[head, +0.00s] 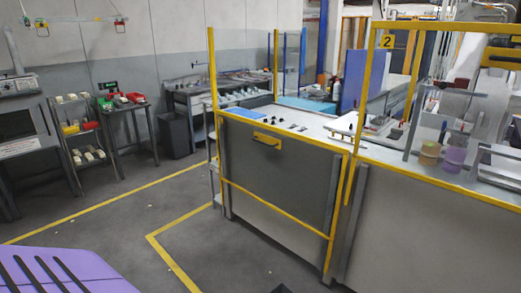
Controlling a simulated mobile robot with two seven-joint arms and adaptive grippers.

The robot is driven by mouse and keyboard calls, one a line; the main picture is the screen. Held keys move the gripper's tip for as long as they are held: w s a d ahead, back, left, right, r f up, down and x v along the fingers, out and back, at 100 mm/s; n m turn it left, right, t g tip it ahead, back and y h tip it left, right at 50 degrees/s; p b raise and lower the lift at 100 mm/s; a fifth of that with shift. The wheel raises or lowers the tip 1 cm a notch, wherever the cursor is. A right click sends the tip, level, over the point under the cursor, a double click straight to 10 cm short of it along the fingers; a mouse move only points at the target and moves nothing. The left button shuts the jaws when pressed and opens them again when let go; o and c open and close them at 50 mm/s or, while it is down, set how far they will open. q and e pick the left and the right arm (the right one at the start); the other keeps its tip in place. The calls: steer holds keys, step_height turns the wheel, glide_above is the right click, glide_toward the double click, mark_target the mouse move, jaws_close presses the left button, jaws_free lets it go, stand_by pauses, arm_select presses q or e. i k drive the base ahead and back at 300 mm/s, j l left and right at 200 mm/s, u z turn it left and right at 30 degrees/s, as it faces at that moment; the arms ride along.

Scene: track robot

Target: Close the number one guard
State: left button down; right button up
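A guard panel (290,165), dark grey with a yellow frame, sits low on the front of the machine bench. A yellow handle (267,139) is near its top edge. The space above it is open, and the white bench top (300,118) shows through. No number one label can be read; I take this as the number one guard because the neighbouring bay at right carries a "2" sign (387,41). That bay has a yellow frame (372,90) standing high above its bench. Neither of my grippers is in view.
Yellow floor lines (110,202) mark the grey floor, which is clear in front and to the left of the guard. A cart with bins (82,140), a small table (125,105) and a dark waste bin (175,135) stand at left. A workbench (215,88) stands behind.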

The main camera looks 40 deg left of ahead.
mark_target(269, 141)
steer(key=i+j, duration=0.3)
steer(key=j, duration=0.2)
steer(key=i+j, duration=0.35)
steer(key=j, duration=0.2)
steer(key=i+j, duration=0.3)
steer(key=j, duration=0.25)
steer(key=i+j+u, duration=0.1)
steer(key=i+j, duration=0.2)
steer(key=j, duration=0.2)
steer(key=i+j, duration=0.35)
steer(key=j, duration=0.15)
